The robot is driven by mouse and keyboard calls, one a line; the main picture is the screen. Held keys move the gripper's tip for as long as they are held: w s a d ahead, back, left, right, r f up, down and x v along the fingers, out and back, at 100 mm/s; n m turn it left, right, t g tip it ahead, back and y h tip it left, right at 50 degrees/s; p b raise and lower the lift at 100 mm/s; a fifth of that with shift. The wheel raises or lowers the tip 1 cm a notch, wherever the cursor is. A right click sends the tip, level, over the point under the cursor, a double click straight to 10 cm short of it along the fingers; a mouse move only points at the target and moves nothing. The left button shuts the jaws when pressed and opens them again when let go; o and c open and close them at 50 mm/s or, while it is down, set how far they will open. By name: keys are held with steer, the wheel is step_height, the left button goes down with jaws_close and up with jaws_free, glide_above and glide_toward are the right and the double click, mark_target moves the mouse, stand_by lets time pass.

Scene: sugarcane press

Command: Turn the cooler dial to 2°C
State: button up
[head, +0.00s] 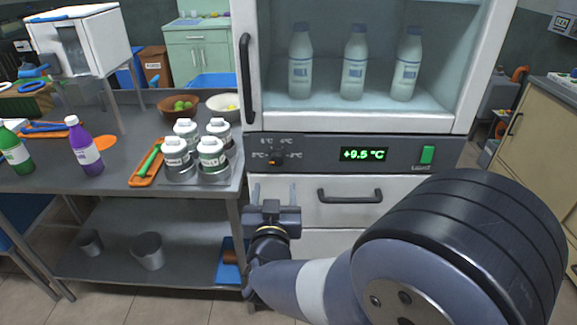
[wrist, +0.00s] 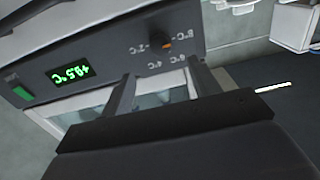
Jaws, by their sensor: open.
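The cooler dial (head: 277,159) is a small dark knob on the control panel, with marks of 8, 6, 4 and 2 °C around it. Its orange pointer appears to face the 8 °C side. The dial also shows in the wrist view (wrist: 155,48), where the labels appear upside down. My gripper (head: 272,188) is open and empty, in front of the drawer just below the dial. In the wrist view its two fingers (wrist: 163,80) point toward the panel, apart from the dial.
A green switch (head: 427,155) is right of the display. A drawer handle (head: 349,196) sticks out below the panel, and the door handle (head: 247,78) stands above left. The metal table (head: 60,178) with lidded jars (head: 213,154) stands close on the left.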

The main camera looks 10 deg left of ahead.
mark_target(277, 162)
steer(key=x, duration=1)
steer(key=shift+w, duration=0.3)
steer(key=shift+c, duration=0.6)
steer(key=c, duration=0.9)
steer(key=shift+o, duration=0.2)
